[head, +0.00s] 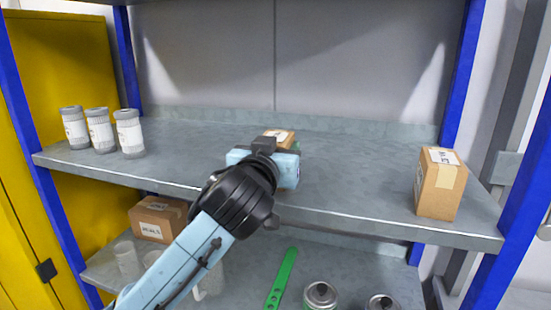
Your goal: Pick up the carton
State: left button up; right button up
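A small brown carton (280,134) with a white label on top sits on the upper shelf near the middle. My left gripper (268,158) is right in front of it and covers most of it. The fingertips are hidden behind the gripper's body, so I cannot tell whether they touch or grip the carton. A second brown carton (441,184) with a white label and tape stands upright at the right end of the same shelf, apart from the gripper. My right gripper is not in view.
The upper shelf (350,175) is clear between the two cartons. Several white-labelled jars (100,130) stand at its left end. Below are a brown box (158,219), a green strip (282,278) and metal cans (320,295). Blue posts (465,75) bound the shelf.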

pick_arm(q)
jog(key=c, duration=0.6)
jog(key=shift+o, duration=0.2)
